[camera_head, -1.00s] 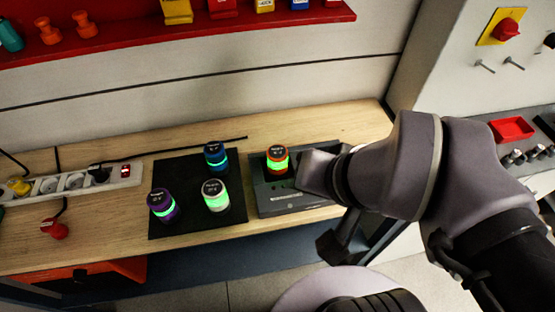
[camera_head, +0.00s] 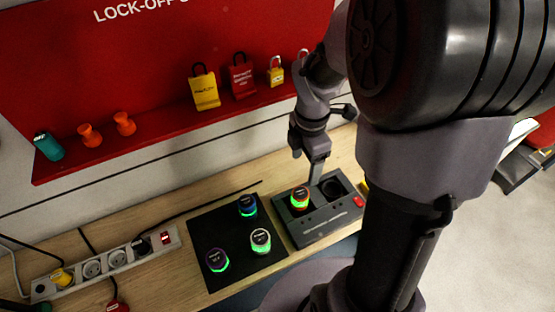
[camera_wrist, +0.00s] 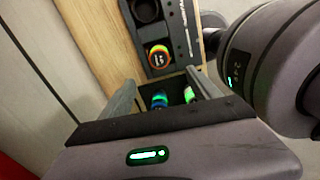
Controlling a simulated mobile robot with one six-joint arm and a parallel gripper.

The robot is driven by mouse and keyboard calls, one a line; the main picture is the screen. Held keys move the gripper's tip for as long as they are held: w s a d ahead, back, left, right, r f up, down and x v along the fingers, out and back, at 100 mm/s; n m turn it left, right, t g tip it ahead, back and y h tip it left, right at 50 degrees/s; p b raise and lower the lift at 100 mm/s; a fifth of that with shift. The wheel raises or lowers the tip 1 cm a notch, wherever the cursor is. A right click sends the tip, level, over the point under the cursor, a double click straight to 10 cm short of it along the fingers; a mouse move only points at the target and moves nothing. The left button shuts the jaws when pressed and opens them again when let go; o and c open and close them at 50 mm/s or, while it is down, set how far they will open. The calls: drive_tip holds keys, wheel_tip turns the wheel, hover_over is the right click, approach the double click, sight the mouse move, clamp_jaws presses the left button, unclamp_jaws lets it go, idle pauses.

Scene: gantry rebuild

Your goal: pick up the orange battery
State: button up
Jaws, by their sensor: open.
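The orange battery (camera_head: 300,197) stands upright in the left socket of a dark charger (camera_head: 318,224); its top is orange with a green glowing band. It also shows in the wrist view (camera_wrist: 159,55), beyond my fingertips. My gripper (camera_head: 315,178) is above the charger, just right of and behind the battery, pointing down. In the wrist view my gripper (camera_wrist: 163,82) has its two fingers apart with nothing held between them. The fingers seem apart from the battery, though the exact gap cannot be told.
A black mat (camera_head: 228,245) left of the charger holds a blue battery (camera_head: 247,206), a white battery (camera_head: 261,241) and a purple battery (camera_head: 217,260). A power strip (camera_head: 105,262) lies farther left. A red lock-off shelf (camera_head: 160,120) with padlocks overhangs behind.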

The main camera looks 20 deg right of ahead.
sight(301, 193)
wheel_tip(301, 193, down, 12)
drive_tip(key=b, duration=0.3)
drive_tip(key=shift+s+d+b, duration=0.1)
drive_tip(key=shift+d+b, duration=0.05)
drive_tip(key=shift+b, duration=0.2)
drive_tip(key=f, duration=0.1)
drive_tip(key=f+b, duration=0.1)
drive_tip(key=f, duration=0.3)
drive_tip(key=shift+w+b, duration=0.25)
drive_tip(key=shift+b, duration=0.15)
drive_tip(key=shift+s, duration=0.1)
clamp_jaws()
